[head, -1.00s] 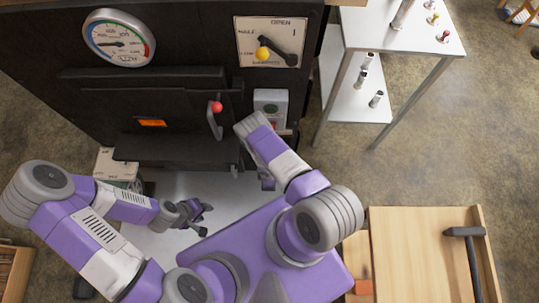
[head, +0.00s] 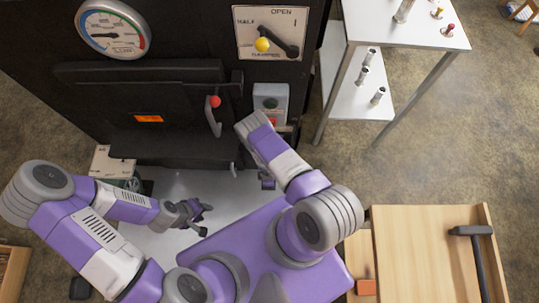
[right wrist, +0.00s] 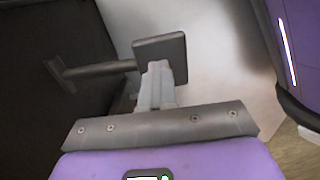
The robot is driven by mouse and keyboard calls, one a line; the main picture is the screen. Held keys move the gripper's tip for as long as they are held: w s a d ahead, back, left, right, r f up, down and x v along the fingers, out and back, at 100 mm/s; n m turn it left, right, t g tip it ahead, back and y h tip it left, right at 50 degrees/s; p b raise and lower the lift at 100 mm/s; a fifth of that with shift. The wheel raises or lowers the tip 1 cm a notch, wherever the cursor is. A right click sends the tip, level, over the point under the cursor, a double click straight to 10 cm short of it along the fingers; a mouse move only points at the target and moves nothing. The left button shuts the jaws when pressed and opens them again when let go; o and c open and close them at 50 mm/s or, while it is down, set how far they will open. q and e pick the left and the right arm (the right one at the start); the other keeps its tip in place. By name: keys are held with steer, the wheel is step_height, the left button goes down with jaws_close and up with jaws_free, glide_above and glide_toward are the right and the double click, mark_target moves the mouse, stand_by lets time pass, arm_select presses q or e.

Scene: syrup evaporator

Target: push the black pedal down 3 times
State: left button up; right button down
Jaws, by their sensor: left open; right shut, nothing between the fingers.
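The black pedal (right wrist: 174,49) shows in the right wrist view as a dark square plate on a bar that comes from the dark body at the left. My right gripper (right wrist: 157,70) is shut and empty. Its fingertips overlap the pedal's near part in that view; I cannot tell whether they touch. In the head view the right arm reaches down in front of the evaporator, and its gripper (head: 267,181) is mostly hidden behind the forearm. My left gripper (head: 196,213) is open and empty, over the pale floor area left of centre.
A metal table (head: 400,25) stands at right. A wooden bench (head: 425,255) with a hammer (head: 470,231) is lower right.

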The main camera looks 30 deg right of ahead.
steer(key=shift+w+d+f+b, duration=0.1)
steer(key=shift+w+f+b, duration=0.1)
steer(key=shift+f+b, duration=1.05)
steer(key=shift+w+f+b, duration=0.15)
steer(key=shift+f+b, duration=0.45)
steer(key=shift+f, duration=0.55)
steer(key=shift+d+f, duration=0.1)
step_height(320, 180, up, 4)
steer(key=p, duration=0.3)
steer(key=shift+p, duration=0.35)
steer(key=r+p, duration=0.2)
steer(key=s+r+p, duration=0.1)
steer(key=r, duration=0.1)
steer(key=shift+s+a+p, duration=0.1)
steer(key=shift+a+p, duration=0.2)
steer(key=shift+a, duration=0.1)
steer(key=shift+f, duration=0.15)
